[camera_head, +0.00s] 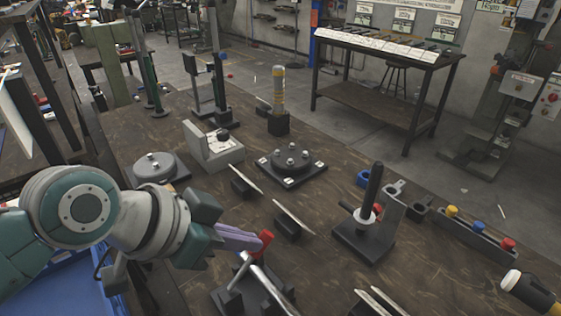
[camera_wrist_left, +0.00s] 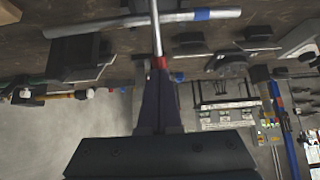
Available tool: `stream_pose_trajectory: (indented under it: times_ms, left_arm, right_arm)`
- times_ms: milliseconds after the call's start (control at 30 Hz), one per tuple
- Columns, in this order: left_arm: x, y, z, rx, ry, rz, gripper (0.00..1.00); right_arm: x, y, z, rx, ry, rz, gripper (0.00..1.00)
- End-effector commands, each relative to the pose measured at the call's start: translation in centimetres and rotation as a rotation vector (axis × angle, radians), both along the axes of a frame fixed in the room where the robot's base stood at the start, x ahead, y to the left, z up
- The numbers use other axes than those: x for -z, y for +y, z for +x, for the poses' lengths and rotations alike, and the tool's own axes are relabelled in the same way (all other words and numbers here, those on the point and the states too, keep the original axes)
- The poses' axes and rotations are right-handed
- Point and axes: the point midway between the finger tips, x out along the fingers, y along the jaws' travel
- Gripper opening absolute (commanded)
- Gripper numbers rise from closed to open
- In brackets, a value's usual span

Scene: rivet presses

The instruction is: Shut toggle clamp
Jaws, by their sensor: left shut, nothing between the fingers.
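The toggle clamp (camera_head: 253,290) stands on the bench at the lower middle of the head view, with a dark base, silver bars and a red grip (camera_head: 264,241) that points up. My left gripper (camera_head: 250,241) comes in from the left; its purple fingers are shut and empty, with their tips right beside the red grip. I cannot tell whether they touch it. In the left wrist view the shut fingers (camera_wrist_left: 158,85) end at the red grip (camera_wrist_left: 160,62), and a silver rod (camera_wrist_left: 155,28) runs on beyond it. My right gripper is not in view.
Behind the clamp are slanted plates (camera_head: 293,218), a round dark fixture (camera_head: 291,161) and a grey block (camera_head: 213,148). A black post on a base (camera_head: 371,190) stands to the right. A holder with coloured knobs (camera_head: 480,232) is farther right.

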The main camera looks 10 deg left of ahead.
Motion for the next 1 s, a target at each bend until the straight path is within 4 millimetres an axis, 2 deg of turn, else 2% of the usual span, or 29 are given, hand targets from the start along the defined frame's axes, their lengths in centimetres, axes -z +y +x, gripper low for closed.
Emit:
stream_pose_trajectory:
  times_ms: [33,233,533,1000]
  left_arm:
    - [-0.7,-0.1,0.2,0.001,0.029,0.024,0.00]
    - [0.7,-0.8,1.1,0.001,0.170,0.135,0.00]
    - [3.0,-1.9,2.5,0.000,0.375,0.295,0.00]
    - [4.8,-2.6,3.2,-0.001,0.375,0.291,0.00]
  right_arm:
    - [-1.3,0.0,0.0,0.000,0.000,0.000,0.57]
    - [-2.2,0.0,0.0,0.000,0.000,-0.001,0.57]
    - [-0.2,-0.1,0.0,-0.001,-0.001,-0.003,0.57]
    - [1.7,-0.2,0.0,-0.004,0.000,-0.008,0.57]
